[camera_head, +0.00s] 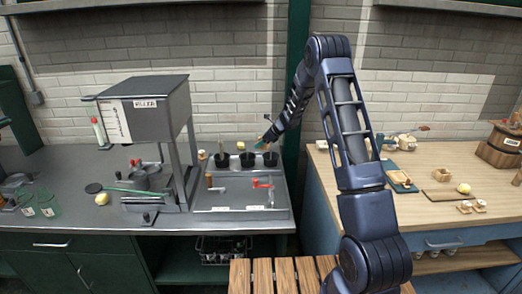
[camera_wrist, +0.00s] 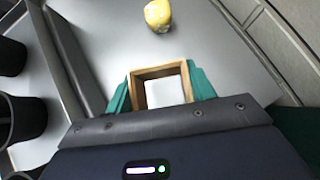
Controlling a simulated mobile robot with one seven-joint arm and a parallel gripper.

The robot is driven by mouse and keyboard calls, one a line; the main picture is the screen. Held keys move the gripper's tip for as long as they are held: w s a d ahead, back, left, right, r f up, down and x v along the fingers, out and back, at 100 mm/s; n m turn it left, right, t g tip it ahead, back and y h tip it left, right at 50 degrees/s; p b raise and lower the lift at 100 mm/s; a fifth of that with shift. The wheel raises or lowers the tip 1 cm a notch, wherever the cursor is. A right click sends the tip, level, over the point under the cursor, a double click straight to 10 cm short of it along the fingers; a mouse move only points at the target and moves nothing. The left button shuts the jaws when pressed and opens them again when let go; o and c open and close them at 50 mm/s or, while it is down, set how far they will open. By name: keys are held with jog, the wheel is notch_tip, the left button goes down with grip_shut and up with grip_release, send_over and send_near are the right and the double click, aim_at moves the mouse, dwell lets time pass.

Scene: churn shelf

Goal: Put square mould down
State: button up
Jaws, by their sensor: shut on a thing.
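The square mould (camera_wrist: 138,93) is a small open wooden frame. In the wrist view it sits between the two teal fingers of my gripper (camera_wrist: 160,90), which is shut on it. A pale square shows inside the frame; I cannot tell whether it is the surface below or something in the mould. The mould is over a pale grey surface (camera_wrist: 110,35); whether it touches is unclear. In the head view my gripper (camera_head: 260,144) is at the back of the grey bench, beside the black cups, and the held mould cannot be made out.
A yellow lump (camera_wrist: 158,15) lies beyond the mould on the grey surface. Black cups (camera_head: 247,159) stand in a row close to my gripper. A grey cabinet-like machine (camera_head: 150,105) stands to the left. The wooden table (camera_head: 420,205) at right holds another small wooden square (camera_head: 443,174).

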aim_at(261, 148)
jog(key=shift+f, duration=2.05)
jog(key=o, duration=1)
jog(key=shift+f, duration=0.1)
